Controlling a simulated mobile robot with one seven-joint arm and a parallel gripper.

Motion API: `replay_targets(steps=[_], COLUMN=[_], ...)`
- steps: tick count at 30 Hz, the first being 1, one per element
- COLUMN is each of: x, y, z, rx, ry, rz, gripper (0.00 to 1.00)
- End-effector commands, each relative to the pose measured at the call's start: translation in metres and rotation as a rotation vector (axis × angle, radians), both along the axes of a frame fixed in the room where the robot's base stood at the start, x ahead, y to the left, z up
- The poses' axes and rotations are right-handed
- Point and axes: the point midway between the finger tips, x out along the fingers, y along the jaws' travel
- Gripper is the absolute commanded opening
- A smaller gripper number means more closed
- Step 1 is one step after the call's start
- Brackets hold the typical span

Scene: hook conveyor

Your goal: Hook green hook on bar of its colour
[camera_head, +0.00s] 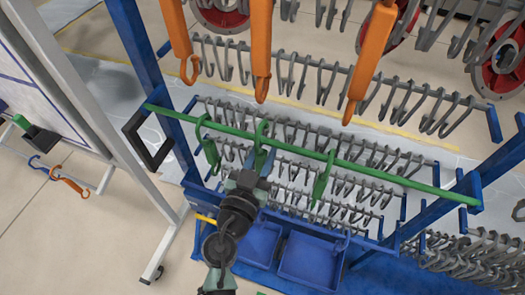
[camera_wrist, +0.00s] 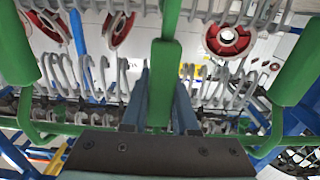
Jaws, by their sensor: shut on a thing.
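The green bar (camera_head: 400,180) runs across the blue frame, sloping down to the right in the head view. My gripper (camera_head: 258,162) is at the bar, shut on a green hook (camera_head: 262,130) whose curved top is at the bar; I cannot tell if the bar bears its weight. In the wrist view the held green hook (camera_wrist: 163,80) stands upright between the fingers. Another green hook (camera_head: 210,148) hangs on the bar to its left, and one more (camera_head: 322,180) to its right. These flank the gripper in the wrist view.
Orange hooks (camera_head: 261,45) hang in front at the top. Rows of grey hooks (camera_head: 300,75) fill the racks behind and below the bar. Blue posts (camera_head: 150,70) bound the frame. Blue bins (camera_head: 310,258) sit below. A white stand (camera_head: 95,110) is at left.

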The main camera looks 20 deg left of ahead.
Motion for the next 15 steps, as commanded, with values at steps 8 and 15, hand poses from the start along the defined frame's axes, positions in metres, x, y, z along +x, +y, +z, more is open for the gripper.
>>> replay_targets(steps=[8,15], x=[0.003,0.004], y=[0.000,0.000], z=[-0.022,-0.027], rx=[0.002,0.002], ry=[-0.002,-0.001], rz=[0.000,0.000], gripper=[0.00,0.00])
